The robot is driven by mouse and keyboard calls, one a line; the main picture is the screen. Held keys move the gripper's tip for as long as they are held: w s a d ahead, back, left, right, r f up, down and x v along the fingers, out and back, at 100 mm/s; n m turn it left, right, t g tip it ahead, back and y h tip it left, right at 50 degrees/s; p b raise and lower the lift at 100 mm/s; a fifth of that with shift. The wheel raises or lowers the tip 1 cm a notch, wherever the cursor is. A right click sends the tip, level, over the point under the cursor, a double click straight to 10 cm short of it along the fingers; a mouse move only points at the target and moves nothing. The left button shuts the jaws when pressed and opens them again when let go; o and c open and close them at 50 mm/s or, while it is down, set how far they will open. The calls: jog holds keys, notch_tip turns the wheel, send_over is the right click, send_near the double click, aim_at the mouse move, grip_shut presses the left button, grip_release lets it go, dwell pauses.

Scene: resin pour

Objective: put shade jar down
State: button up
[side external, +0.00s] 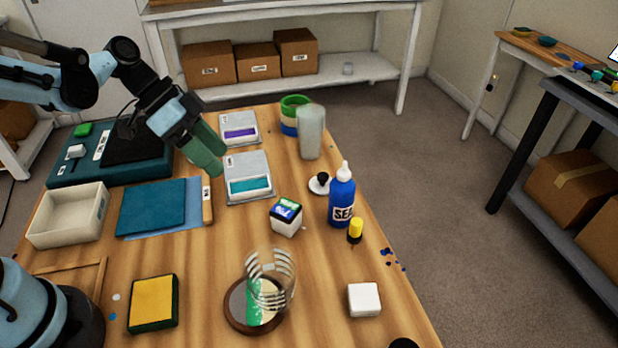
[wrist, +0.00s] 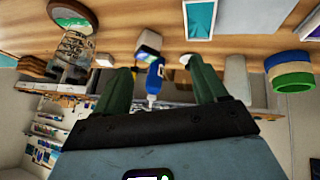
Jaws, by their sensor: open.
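My gripper (side external: 214,160) has green fingers. It is raised over the back left of the table, near the scales, and is open with nothing between its fingers. In the wrist view the fingers (wrist: 160,68) stand wide apart. I cannot tell for sure which thing is the shade jar. A clear ringed glass jar (side external: 272,272) stands upright on a round wood-rimmed plate (side external: 232,312) at the front, apart from my gripper. The jar also shows at the upper left of the wrist view (wrist: 75,48). A frosted cylinder (side external: 311,133) stands at the back right.
Two scales (side external: 248,172) lie below and beside my gripper. A blue bottle (side external: 342,200), a small white box with a coloured top (side external: 286,217) and a yellow-capped vial (side external: 355,228) stand on the right. A white tray (side external: 68,216) is on the left. Bare wood shows around the plate.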

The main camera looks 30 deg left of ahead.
jog(key=s+a+r+n+t+y, duration=0.2)
jog(key=s+a+n+t+y, duration=0.3)
jog(key=n, duration=0.4)
jog(key=shift+s+y, duration=0.4)
jog(key=shift+y, duration=0.4)
